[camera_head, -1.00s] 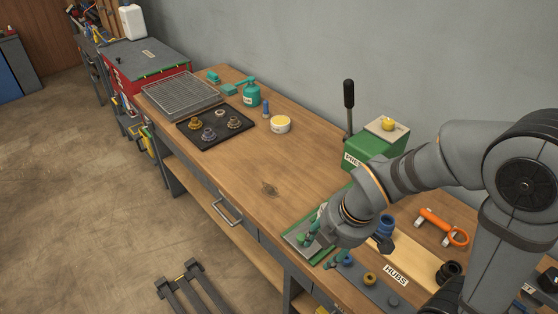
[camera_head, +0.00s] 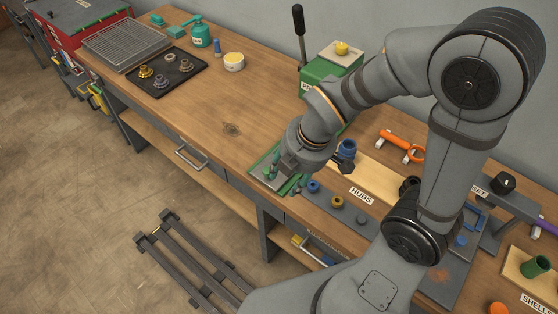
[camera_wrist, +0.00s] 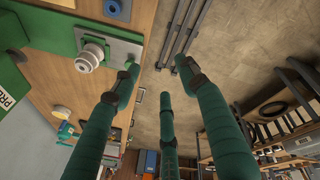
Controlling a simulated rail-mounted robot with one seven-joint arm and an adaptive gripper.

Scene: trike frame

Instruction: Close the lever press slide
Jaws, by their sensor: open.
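The lever press (camera_head: 318,84) is a green block with an upright black lever (camera_head: 299,36), at the back of the bench. Its slide (camera_head: 260,170) is a grey and green plate extending out from the press to the bench's front edge. In the wrist view the slide (camera_wrist: 124,48) shows at upper left with a pale round metal part (camera_wrist: 90,57) on it. My gripper (camera_head: 275,170) is over the slide's outer end; my arm hides part of the slide. In the wrist view my green-fingered gripper (camera_wrist: 156,78) is open and empty, one fingertip close beside the slide's end; contact is unclear.
A grey tray of hubs (camera_head: 335,202) lies right of the slide. An orange tool (camera_head: 400,146) lies behind it. A black tray with several hubs (camera_head: 167,71) and a wire rack (camera_head: 125,44) stand at the far left. The middle bench is clear.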

